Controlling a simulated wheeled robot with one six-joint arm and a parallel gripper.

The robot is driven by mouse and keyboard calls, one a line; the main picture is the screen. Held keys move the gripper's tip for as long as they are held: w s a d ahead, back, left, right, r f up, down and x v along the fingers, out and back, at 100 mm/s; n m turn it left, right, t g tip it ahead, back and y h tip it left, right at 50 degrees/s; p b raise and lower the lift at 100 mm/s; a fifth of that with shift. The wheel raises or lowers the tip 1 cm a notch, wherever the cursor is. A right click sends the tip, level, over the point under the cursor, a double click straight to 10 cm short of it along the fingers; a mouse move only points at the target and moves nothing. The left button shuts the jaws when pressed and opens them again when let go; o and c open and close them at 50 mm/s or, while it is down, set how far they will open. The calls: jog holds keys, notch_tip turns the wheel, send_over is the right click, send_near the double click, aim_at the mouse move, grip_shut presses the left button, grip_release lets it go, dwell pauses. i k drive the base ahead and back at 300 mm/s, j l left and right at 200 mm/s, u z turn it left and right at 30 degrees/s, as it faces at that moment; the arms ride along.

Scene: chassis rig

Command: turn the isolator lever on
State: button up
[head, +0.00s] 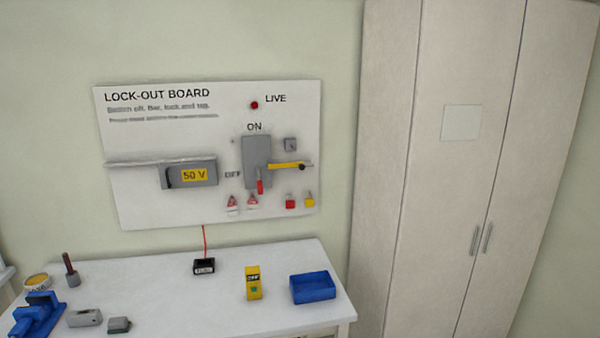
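The isolator (256,152) is a grey upright box on the white lock-out board, with "ON" above it and "OFF" at its lower left. Its red lever (260,187) is at the box's lower end and points down. A yellow bar (285,165) with a dark knob at its right end sticks out to the right from the box, above the lever. Whether the bar touches the lever is too small to tell. The LIVE lamp (254,105) is a dark red dot above. My gripper is not in view.
The lock-out board (140,205) hangs above a white bench (225,300). Tags (232,204) and small padlocks (290,202) hang below the isolator. A yellow meter (253,284), a blue tray (325,287) and a black box (204,266) stand on the bench. A tall cabinet (390,200) is at right.

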aim_at(260, 185)
jog(key=i+j+z, duration=0.35)
jog(key=i+j, duration=0.9)
jog(key=i, duration=0.05)
